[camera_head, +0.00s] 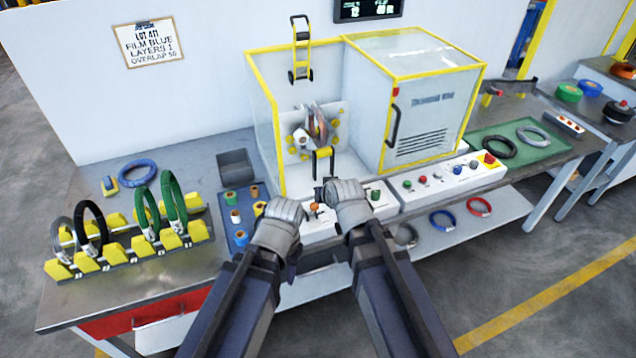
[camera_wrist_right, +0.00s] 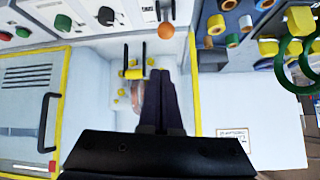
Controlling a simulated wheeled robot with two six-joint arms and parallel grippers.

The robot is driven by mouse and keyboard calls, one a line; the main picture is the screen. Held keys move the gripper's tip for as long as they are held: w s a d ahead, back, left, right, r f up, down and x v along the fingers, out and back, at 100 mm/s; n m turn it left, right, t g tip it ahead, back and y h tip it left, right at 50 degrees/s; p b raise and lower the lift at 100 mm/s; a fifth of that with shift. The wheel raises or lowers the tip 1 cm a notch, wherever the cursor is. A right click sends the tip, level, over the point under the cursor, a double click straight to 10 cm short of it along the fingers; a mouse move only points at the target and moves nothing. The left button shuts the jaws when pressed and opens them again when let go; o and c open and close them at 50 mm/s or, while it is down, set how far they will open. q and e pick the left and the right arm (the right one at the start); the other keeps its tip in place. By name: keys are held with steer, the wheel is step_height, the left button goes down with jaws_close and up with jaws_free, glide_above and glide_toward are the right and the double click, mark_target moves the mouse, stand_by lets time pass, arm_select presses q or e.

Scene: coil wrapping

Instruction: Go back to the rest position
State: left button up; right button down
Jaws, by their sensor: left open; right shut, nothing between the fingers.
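My left gripper (camera_head: 285,218) is over the front edge of the bench, beside the blue tray of film rolls. Its fingers are mostly hidden behind its pale grey wrist housing. My right gripper (camera_head: 340,192) is over the control panel in front of the wrapping machine; its fingers barely show in the head view. In the right wrist view, the dark fingers of the right gripper (camera_wrist_right: 165,92) are together with nothing between them. They point toward the machine's open bay. Both arms reach forward side by side, apart from each other.
The wrapping machine (camera_head: 428,70) stands behind the grippers, with a yellow-edged guard and a coil ring head (camera_head: 316,125). A control panel (camera_head: 455,180) runs along its front. A yellow coil rack (camera_head: 125,257) and blue tray (camera_head: 240,237) lie left. A green mat (camera_head: 518,147) is right.

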steer(key=shift+s+d+r, duration=0.1)
steer(key=shift+s+r, duration=0.2)
steer(key=shift+s, duration=0.15)
steer(key=s+f+n+g+h, duration=0.1)
steer(key=s+f+g, duration=0.2)
steer(key=s, duration=0.6)
steer(key=s+f+n+g+h, duration=0.1)
steer(key=s+f+g+h, duration=0.1)
steer(key=s+g, duration=0.4)
steer(key=s+f, duration=0.1)
steer(key=s, duration=0.3)
steer(key=shift+s+d+f+n, duration=0.2)
steer(key=shift+d+f+n, duration=0.1)
